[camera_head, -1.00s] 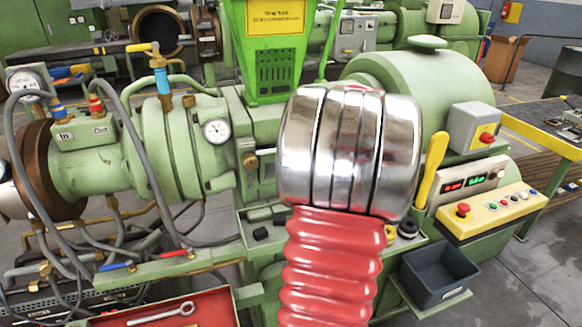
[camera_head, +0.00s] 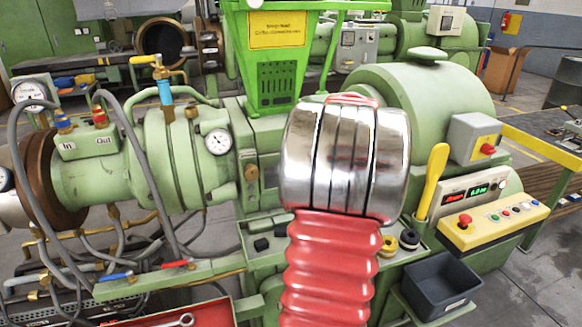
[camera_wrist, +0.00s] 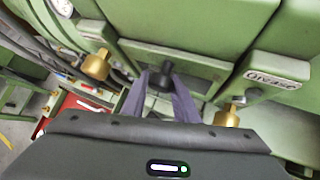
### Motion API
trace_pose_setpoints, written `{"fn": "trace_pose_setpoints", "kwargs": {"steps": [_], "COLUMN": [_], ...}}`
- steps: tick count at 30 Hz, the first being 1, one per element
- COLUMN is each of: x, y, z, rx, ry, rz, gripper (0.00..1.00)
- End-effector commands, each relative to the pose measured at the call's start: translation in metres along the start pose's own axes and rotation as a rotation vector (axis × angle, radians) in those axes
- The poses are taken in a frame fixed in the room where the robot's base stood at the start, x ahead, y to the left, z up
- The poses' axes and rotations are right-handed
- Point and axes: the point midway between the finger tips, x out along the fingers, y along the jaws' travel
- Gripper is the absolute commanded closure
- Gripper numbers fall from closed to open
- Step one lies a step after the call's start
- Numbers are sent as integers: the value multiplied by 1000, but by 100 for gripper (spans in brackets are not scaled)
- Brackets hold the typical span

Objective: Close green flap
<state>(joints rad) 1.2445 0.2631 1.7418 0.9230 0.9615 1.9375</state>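A green flap (camera_wrist: 195,72) with a black knob (camera_wrist: 163,76) lies ahead in the wrist view, set between green machine housings. My gripper (camera_wrist: 161,80) has its two dark fingers apart, one on each side of the knob. I cannot tell whether they touch it. A brass knob (camera_wrist: 97,65) is at the left and another brass knob (camera_wrist: 228,116) at the right. In the head view my red and silver arm covers the middle of the green extruder (camera_head: 180,165), and my gripper and the black knob are hidden. Whether the flap is fully shut is unclear.
A green hopper (camera_head: 275,60) rises behind my arm. Hoses and a gauge (camera_head: 218,142) are at the left. A yellow lever (camera_head: 432,180), a control panel (camera_head: 495,220) and a dark bin (camera_head: 440,283) are at the right. A red tray (camera_head: 205,314) is low down.

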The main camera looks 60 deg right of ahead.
Motion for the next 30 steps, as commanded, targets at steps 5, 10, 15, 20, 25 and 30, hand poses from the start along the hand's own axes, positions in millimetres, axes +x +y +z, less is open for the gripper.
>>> {"fn": "trace_pose_setpoints", "kwargs": {"steps": [5,10,15,20,25,30], "x": [-3,-14,-39,-67,-96,-123], "y": [0,-1,-2,-2,-2,-1], "z": [14,14,12,7,3,0], "rx": [-10,-10,-8,-4,-3,-3], "ry": [-28,-29,-28,-20,-13,-8], "rz": [-13,-14,-16,-12,-8,-5], "gripper": [56,55,55,55,55,55]}}
